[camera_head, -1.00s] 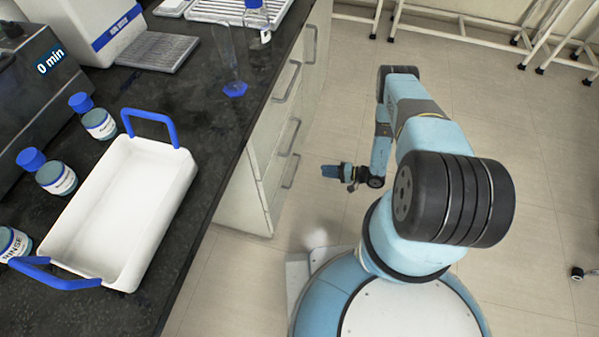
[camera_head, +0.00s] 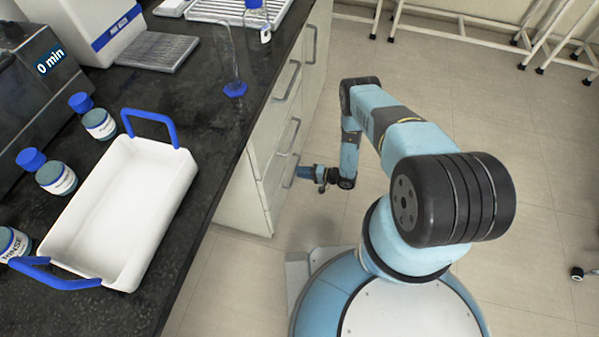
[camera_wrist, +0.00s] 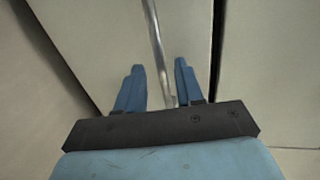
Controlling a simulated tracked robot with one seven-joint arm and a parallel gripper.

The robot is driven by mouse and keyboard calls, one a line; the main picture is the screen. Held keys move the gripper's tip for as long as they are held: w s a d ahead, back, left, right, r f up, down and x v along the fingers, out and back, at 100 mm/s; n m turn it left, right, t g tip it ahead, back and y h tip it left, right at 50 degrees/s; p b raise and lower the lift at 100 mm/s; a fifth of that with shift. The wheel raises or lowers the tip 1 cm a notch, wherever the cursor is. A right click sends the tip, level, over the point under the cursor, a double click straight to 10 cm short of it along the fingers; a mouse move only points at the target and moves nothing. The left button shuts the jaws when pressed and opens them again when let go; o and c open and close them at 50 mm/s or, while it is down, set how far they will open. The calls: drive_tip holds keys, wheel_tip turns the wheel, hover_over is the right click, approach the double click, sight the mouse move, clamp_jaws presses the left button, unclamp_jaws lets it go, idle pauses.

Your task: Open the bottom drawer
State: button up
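The bottom drawer (camera_head: 271,190) is a pale front low in the bench cabinet, and it looks shut. Its metal bar handle (camera_head: 291,169) is beside my fingertips in the head view. My gripper (camera_head: 305,173) is low in front of the cabinet, pointing at the drawer. In the wrist view the two blue fingers of my gripper (camera_wrist: 159,80) stand apart. The handle (camera_wrist: 156,40) runs between them, nearer the right finger, and neither finger clearly touches it. The drawer front (camera_wrist: 100,40) fills the middle of that view, with dark gaps at its sides.
Two higher drawer handles (camera_head: 288,82) (camera_head: 290,135) are above on the same cabinet. The black worktop (camera_head: 205,130) carries a white tray (camera_head: 60,235) with blue handles, bottles and a cylinder. The floor (camera_head: 440,70) behind and right of my arm is open; white frames (camera_head: 470,38) stand at the back.

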drive_tip(key=shift+x, duration=0.9)
clamp_jaws()
